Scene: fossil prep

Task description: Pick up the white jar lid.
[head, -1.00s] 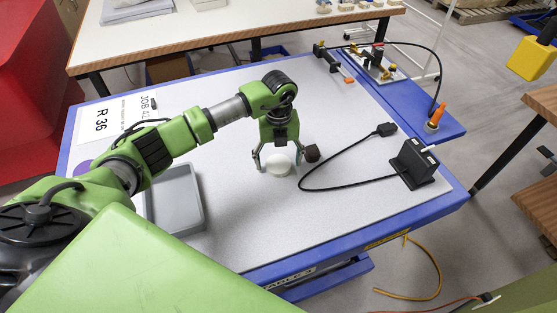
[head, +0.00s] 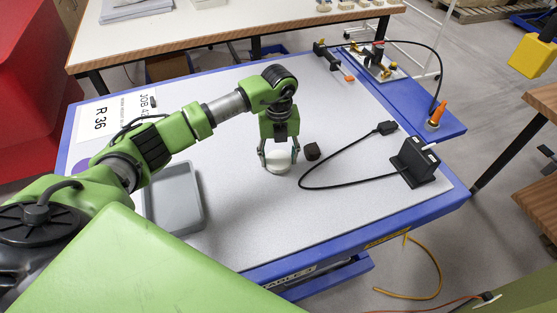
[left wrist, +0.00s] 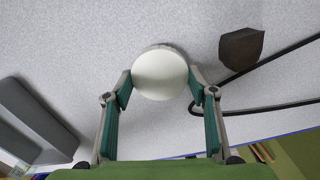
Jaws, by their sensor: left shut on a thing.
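The white jar lid (head: 279,161) is a round white piece on the grey table top, in the middle of the head view. It also shows at the upper middle of the left wrist view (left wrist: 160,74). My left gripper (head: 279,155) points down from above and is shut on the lid, with one finger on each side of it. In the left wrist view the fingertips (left wrist: 160,80) touch the lid's left and right edges. I cannot tell whether the lid is clear of the table. My right gripper is not in view.
A dark brown block (head: 312,151) lies just right of the lid. A black cable (head: 335,188) loops across the table to a black stand (head: 414,165). A grey tray (head: 200,212) lies to the left, below my arm. The table's front middle is clear.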

